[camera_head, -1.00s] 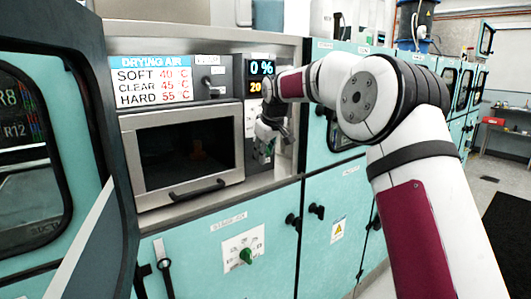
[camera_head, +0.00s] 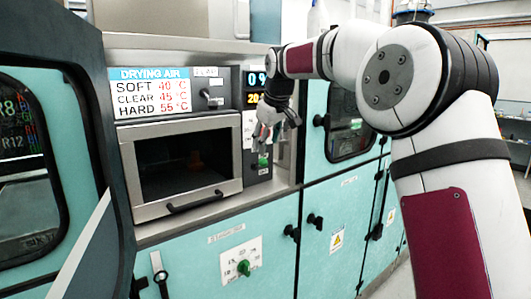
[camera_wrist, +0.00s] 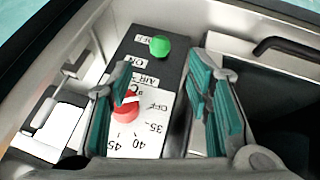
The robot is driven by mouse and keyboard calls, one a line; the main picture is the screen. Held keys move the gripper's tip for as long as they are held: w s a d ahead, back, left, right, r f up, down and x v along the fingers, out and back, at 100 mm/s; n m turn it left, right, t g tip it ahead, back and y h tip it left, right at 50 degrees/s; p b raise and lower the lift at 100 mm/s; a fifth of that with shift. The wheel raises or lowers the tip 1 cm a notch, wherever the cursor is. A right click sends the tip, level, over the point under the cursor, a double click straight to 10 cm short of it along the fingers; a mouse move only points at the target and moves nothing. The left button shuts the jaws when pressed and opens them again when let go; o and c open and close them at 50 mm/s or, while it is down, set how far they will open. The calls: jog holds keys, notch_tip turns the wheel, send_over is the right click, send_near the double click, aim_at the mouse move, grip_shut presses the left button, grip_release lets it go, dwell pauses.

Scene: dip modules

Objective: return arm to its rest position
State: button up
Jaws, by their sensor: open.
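My gripper (camera_head: 270,132) hangs in front of the narrow control panel right of the drying oven, fingers pointing down. In the wrist view my gripper (camera_wrist: 166,92) has its two teal-padded fingers spread apart with nothing held between them. A red dial (camera_wrist: 126,111) with a temperature scale shows below, partly covered by the left finger. A green button (camera_wrist: 160,46) lies beyond the fingertips; it also shows in the head view (camera_head: 263,160).
The oven door (camera_head: 186,168) is closed and has a black handle (camera_head: 195,201). A digital display (camera_head: 257,87) sits above the gripper, partly covered by my arm. Teal cabinets (camera_head: 340,215) with black knobs run below and to the right. A dark machine (camera_head: 50,150) stands close at left.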

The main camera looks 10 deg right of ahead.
jog(key=shift+v, duration=1)
jog(key=shift+s, duration=0.1)
jog(key=s+m+g+h, duration=0.1)
jog(key=s+m, duration=0.2)
jog(key=s, duration=2.3)
jog(key=s+f+m, duration=0.1)
jog(key=s+f, duration=0.5)
jog(key=s, duration=0.4)
jog(key=s+f+m+g, duration=0.1)
jog(key=s+f+m, duration=0.1)
jog(key=s+f, duration=0.5)
jog(key=s, duration=0.4)
jog(key=shift+d+y, duration=0.2)
jog(key=shift+y, duration=0.2)
